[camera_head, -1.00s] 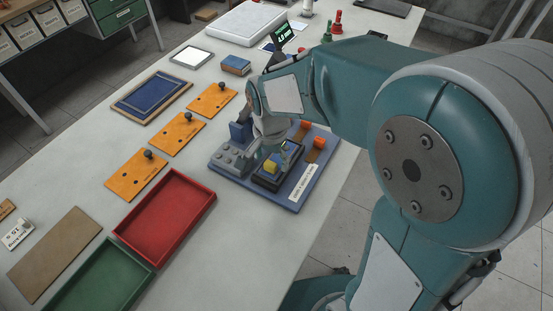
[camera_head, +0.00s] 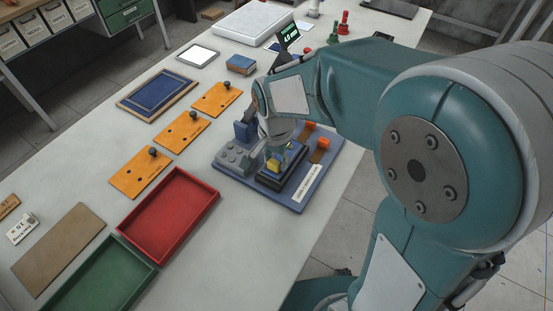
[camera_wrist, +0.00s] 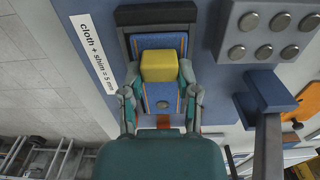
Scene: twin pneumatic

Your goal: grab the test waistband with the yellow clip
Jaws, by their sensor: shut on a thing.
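The yellow clip (camera_wrist: 158,66) is a block on a blue band with orange edges, which I take for the test waistband (camera_wrist: 160,98). The band lies along a dark-framed holder (camera_wrist: 124,19) on the blue fixture plate. My gripper (camera_wrist: 157,80) is shut on the yellow clip, with one finger at each side of it, close to the band. In the head view the clip (camera_head: 272,166) shows beneath my wrist. The band is mostly hidden there by my gripper.
A grey studded block (camera_head: 233,157) and a blue upright (camera_head: 244,132) stand left of the holder. Orange blocks (camera_head: 323,143) sit behind right. A label (camera_head: 307,182) reads "cloth + shim = 5 mm". Red (camera_head: 126,231) and green (camera_head: 62,294) trays lie at left.

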